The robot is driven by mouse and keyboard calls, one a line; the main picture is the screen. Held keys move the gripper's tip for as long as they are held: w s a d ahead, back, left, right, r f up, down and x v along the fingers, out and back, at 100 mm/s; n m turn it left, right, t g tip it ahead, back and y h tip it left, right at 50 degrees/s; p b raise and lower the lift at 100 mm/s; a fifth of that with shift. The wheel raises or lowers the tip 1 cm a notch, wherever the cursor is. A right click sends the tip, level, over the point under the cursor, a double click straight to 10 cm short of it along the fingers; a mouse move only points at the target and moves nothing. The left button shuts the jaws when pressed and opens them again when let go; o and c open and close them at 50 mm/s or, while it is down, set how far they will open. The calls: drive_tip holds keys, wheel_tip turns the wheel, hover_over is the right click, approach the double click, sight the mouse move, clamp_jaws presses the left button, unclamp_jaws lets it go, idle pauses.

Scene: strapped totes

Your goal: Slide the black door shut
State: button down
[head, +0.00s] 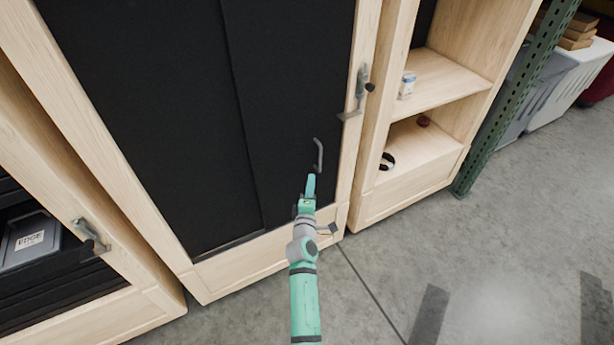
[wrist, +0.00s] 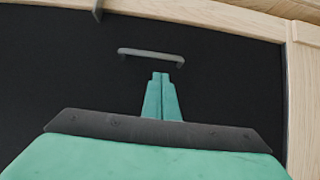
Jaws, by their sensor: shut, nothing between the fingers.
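The black door (head: 290,95) fills the wooden cabinet front in two panels, with a vertical seam between them. A grey bar handle (head: 319,155) is on the right panel, near the right frame post. In the wrist view the handle (wrist: 151,55) lies just beyond my fingertips. My gripper (head: 311,178) is shut and empty, just below the handle in the head view. Its green fingers (wrist: 161,76) are together and point at the door. I cannot tell whether the fingertips touch the door; they appear apart from the handle.
A latch (head: 361,90) projects from the right frame post. Open shelves (head: 440,80) to the right hold a small can (head: 407,85) and a dark ring (head: 387,161). Another cabinet with a latch (head: 90,236) stands at left. A green metal upright (head: 510,100) is at far right. Concrete floor in front is clear.

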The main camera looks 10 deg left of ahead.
drive_tip(key=s+d+f+m, duration=0.2)
drive_tip(key=s+m, duration=0.1)
drive_tip(key=s, duration=0.8)
drive_tip(key=s+d+f+m+g, duration=0.1)
drive_tip(key=s+d+f+m, duration=0.25)
drive_tip(key=s, duration=0.75)
drive_tip(key=s+d+f+m, duration=0.15)
drive_tip(key=s+m, duration=0.25)
drive_tip(key=s, duration=0.7)
drive_tip(key=s+d+r+m+h, duration=0.1)
drive_tip(key=s+d+r+m, duration=0.2)
drive_tip(key=s, duration=0.4)
drive_tip(key=s+d+r+m+g+h, duration=0.1)
drive_tip(key=s+d+r+m, duration=0.2)
drive_tip(key=s, duration=0.4)
drive_tip(key=s+d+r+m, duration=0.3)
drive_tip(key=s, duration=0.5)
drive_tip(key=shift+r+h, duration=0.25)
drive_tip(key=shift+h, duration=0.15)
drive_tip(key=shift+d, duration=0.1)
drive_tip(key=shift+s, duration=0.1)
